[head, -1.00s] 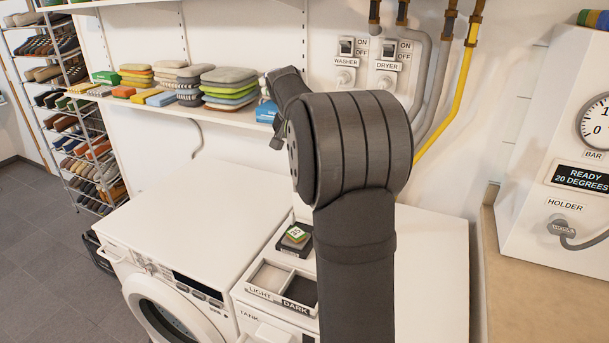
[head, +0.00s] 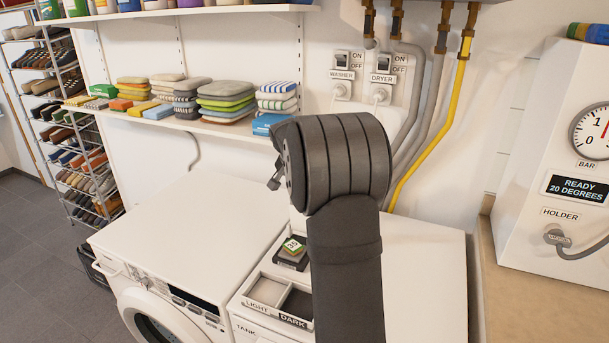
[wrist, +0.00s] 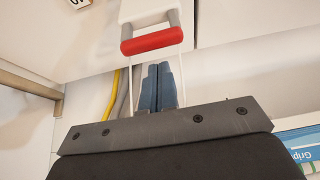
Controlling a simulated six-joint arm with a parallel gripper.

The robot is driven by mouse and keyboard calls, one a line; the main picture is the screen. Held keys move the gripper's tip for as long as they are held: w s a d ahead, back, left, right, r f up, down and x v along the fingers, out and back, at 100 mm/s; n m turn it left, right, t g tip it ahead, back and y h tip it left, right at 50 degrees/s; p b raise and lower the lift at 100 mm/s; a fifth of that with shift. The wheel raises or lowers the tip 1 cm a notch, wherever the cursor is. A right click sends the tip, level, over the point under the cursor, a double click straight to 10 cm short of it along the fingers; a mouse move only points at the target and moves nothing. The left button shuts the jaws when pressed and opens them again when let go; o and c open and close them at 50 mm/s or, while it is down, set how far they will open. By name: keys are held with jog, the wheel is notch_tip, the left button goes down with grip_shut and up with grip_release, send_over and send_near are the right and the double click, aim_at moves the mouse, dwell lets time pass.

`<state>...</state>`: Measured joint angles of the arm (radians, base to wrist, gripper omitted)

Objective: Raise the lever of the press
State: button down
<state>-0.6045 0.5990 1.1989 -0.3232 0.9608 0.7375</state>
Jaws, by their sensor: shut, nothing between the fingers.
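A red bar (wrist: 151,42) with grey side arms shows at the top of the wrist view, mounted on a white body; it looks like the lever of the press. My gripper (wrist: 158,66) is shut and empty, its two blue-grey fingers together just below the bar in the picture. A gap shows between fingertips and bar in the picture; I cannot tell the depth between them.
A washer (head: 180,235) stands left of a white unit with light and dark trays (head: 280,295). A shelf (head: 180,125) with folded stacks is behind. Pipes (head: 430,110) run down the wall. A white machine with a gauge (head: 590,130) stands at the right.

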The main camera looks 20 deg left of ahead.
jog(key=shift+s+f, duration=0.25)
jog(key=shift+s, duration=0.5)
jog(key=shift+s+f, duration=0.15)
jog(key=shift+s, duration=0.75)
jog(key=shift+w, duration=0.1)
jog(key=shift+w, duration=0.4)
jog(key=w+r+v, duration=0.1)
jog(key=v, duration=0.8)
jog(key=shift+w+r, duration=0.2)
jog(key=shift+r, duration=0.05)
